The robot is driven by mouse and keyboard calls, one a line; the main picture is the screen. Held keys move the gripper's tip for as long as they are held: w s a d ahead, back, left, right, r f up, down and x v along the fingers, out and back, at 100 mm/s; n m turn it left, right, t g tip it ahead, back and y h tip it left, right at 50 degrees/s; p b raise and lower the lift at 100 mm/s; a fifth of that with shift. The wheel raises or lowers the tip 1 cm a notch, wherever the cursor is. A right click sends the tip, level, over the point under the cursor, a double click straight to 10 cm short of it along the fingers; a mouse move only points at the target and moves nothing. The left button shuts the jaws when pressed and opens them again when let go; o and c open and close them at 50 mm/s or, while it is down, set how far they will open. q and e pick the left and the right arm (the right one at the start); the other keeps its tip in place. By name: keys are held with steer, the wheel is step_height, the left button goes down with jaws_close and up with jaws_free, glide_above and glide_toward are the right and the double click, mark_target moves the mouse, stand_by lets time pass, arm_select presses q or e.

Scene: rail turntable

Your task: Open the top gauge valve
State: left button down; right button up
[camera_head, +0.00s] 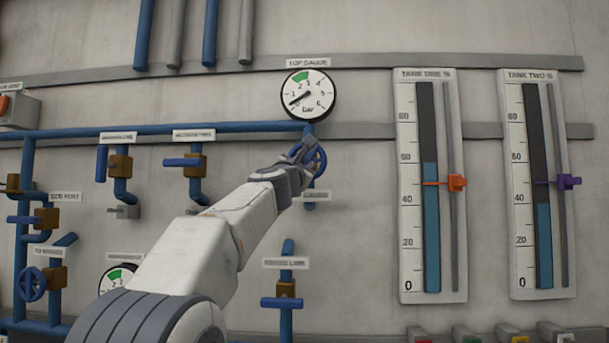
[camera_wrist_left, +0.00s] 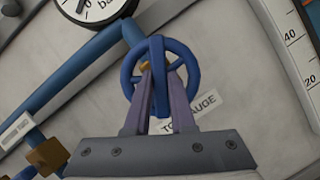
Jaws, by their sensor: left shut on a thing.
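The top gauge (camera_head: 308,95) is a round white dial with a green sector, high on the wall; its needle points near 0, at the lower left. Its lower rim shows in the left wrist view (camera_wrist_left: 95,8). Below it on the blue pipe is the valve's blue handwheel (camera_head: 320,160), which also shows in the left wrist view (camera_wrist_left: 185,58). My left gripper (camera_head: 303,150) is at the wheel. In the left wrist view its two fingers (camera_wrist_left: 161,75) are shut on the wheel's spoke, near the hub. My right gripper is not in view.
A tank one level gauge (camera_head: 407,200) with an orange slider and a tank two gauge (camera_head: 512,200) with a purple slider stand to the right. Lever valves (camera_head: 195,163) on blue pipes are to the left. Another blue lever valve (camera_head: 282,302) is below the wheel.

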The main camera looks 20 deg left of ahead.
arm_select(q)
steer(key=shift+w+d+f+n+y+b, duration=0.1)
steer(key=shift+n+y+b, duration=0.45)
steer(key=shift+n, duration=0.75)
steer(key=shift+f+n+y+b, duration=0.1)
steer(key=shift+n+y+b, duration=0.25)
steer(key=shift+n+y, duration=0.7)
steer(key=shift+n, duration=0.65)
steer(key=c, duration=0.8)
jaws_free()
steer(key=shift+r, duration=0.1)
steer(key=shift+o, duration=0.2)
steer(key=b+v, duration=0.6)
steer(key=v, duration=0.4)
steer(key=shift+s+b, duration=0.25)
steer(key=shift+b, duration=0.1)
